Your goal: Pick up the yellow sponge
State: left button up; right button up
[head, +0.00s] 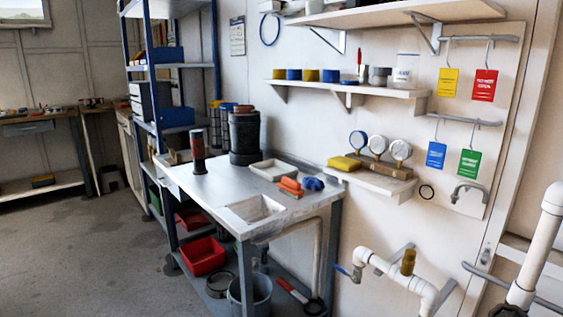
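A yellow block that looks like the sponge (343,163) lies on the left end of the low wall shelf (398,190), beside a row of round white-faced gauges. Its top and front show and nothing covers it. Neither of my grippers is in the head view.
Several gauges (377,145) stand on a brown block right of the sponge. A metal workbench (215,183) with a sink (256,209), a tray, an orange item (290,186) and a blue item stands to the left. White pipes (405,285) run below the shelf. The floor at left is clear.

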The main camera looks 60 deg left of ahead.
aim_at(348, 164)
jog(key=u, duration=1.4)
jog(key=i+j+u, duration=0.2)
jog(key=i+j, duration=0.35)
jog(key=i, duration=0.1)
